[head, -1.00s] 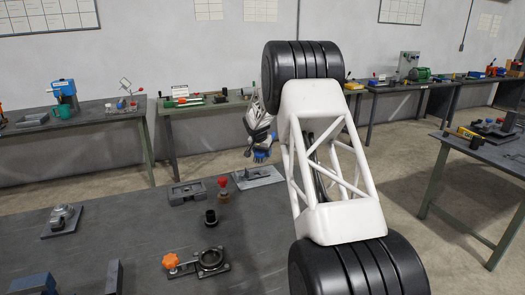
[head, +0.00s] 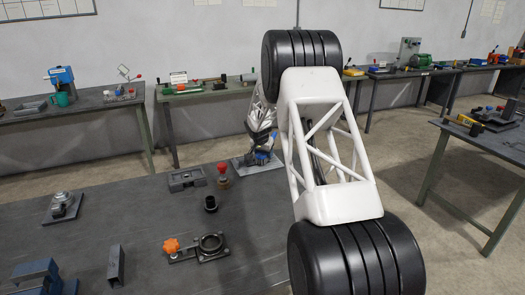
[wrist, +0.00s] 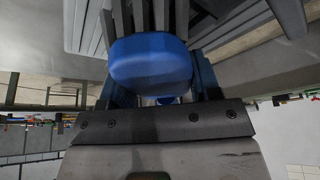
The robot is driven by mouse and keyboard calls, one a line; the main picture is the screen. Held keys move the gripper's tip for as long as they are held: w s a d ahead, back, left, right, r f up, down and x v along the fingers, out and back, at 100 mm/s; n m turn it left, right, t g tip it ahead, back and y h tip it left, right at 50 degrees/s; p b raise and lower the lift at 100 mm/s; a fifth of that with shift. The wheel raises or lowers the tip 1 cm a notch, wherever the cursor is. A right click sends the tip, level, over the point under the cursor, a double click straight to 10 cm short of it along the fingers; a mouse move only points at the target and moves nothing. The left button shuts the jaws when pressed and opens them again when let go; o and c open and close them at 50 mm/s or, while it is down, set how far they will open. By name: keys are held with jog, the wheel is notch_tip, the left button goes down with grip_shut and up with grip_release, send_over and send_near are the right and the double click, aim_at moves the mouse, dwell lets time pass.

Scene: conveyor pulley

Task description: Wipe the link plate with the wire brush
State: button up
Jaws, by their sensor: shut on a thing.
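My gripper (head: 262,158) is low over a pale flat plate (head: 240,164) at the far side of the near bench. It hides most of this plate, and I cannot tell the link plate apart on it. In the wrist view my gripper (wrist: 155,88) is shut on a blue rounded piece (wrist: 150,62), which looks like the wire brush's handle. Grey, narrow strips show beyond it; I cannot tell whether they are bristles. Contact between brush and plate cannot be made out.
Near my gripper on the bench (head: 130,222) are a grey block (head: 187,179), a red-knobbed piece (head: 223,174), a black cylinder (head: 210,204) and an orange-knobbed clamp (head: 195,247). A metal fixture (head: 63,206) stands at left. The bench's middle left is mostly clear.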

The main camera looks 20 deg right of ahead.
jog(key=shift+s+f, duration=0.25)
jog(key=shift+s, duration=0.6)
jog(key=shift+w, duration=1.95)
jog(key=shift+w+r, duration=0.15)
jog(key=shift+r, duration=4.05)
